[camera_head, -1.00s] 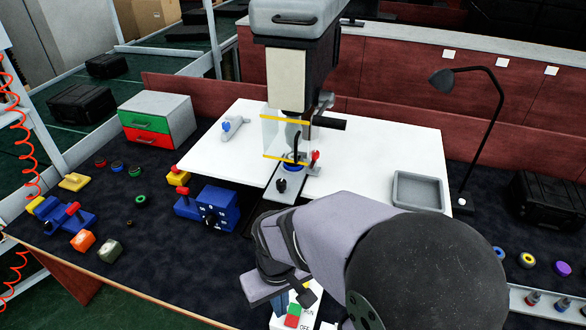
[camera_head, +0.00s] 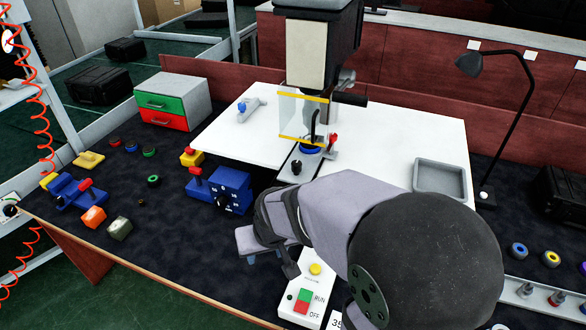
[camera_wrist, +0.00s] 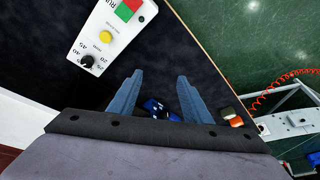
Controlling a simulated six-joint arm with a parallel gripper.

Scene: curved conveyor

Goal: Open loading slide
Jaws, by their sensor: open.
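The loading slide (camera_head: 301,167) is a grey plate that reaches out from under the machine, with a small black knob (camera_head: 296,166) on its front part. A blue ring sits further back on it, under the yellow-edged clear guard (camera_head: 303,116). My gripper (camera_wrist: 158,92) is open and empty, its two blue fingers apart over the dark bench mat. In the head view my gripper is mostly hidden by my arm and is in front of the slide and to its left, apart from it. The slide does not show in the wrist view.
A white control box (camera_head: 309,294) with green, red and yellow buttons stands close by my gripper. A blue box with a dial (camera_head: 232,190) is to the left of the slide. A grey tray (camera_head: 440,178) lies on the white table to the right.

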